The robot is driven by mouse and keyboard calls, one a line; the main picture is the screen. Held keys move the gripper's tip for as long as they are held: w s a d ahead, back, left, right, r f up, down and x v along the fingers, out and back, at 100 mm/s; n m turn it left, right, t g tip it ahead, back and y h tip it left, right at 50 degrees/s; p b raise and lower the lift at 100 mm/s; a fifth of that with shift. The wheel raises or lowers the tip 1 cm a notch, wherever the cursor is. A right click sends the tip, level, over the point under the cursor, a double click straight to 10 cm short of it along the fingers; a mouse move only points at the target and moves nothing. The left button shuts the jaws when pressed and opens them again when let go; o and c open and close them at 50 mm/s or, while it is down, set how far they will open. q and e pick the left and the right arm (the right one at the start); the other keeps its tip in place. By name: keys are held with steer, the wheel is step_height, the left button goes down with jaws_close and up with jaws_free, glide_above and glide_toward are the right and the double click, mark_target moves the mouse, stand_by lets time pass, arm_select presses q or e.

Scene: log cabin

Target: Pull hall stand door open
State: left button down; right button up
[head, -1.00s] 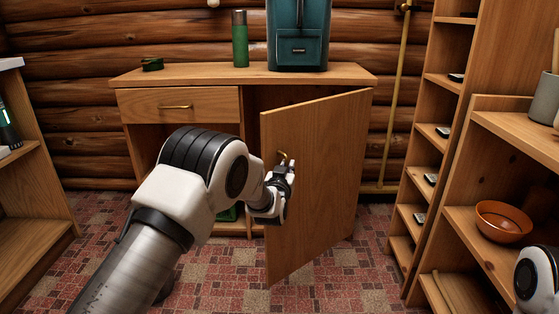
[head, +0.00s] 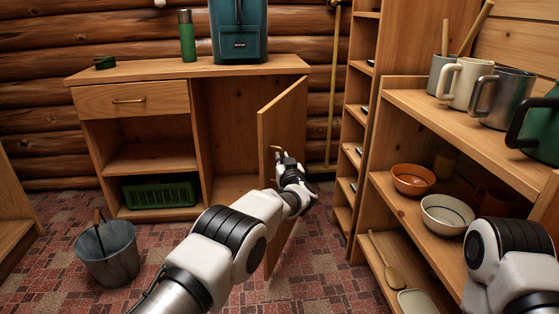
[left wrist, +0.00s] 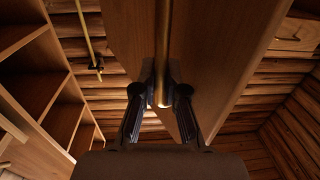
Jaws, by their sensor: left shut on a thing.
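The hall stand (head: 200,70) stands against the log wall. Its wooden door (head: 288,120) is swung wide open on its right side, showing the right compartment. My left gripper (head: 282,157) is shut on the door's brass handle (head: 275,148). In the left wrist view the two fingers (left wrist: 160,98) close on either side of the brass handle (left wrist: 162,50), in front of the door panel (left wrist: 215,55). My left forearm covers the lower part of the door. My right arm shows at the lower right, but its gripper is out of view.
A grey bucket (head: 108,255) stands on the floor at left. A shelf (head: 405,185) with bowls and mugs is close on the right, beside a tall narrow shelf (head: 359,75). A green crate (head: 160,191) sits in the stand's lower left compartment. Carpet between is clear.

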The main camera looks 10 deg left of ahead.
arm_select(q)
steer(key=shift+r, duration=0.1)
steer(key=c, duration=1.2)
jaws_free()
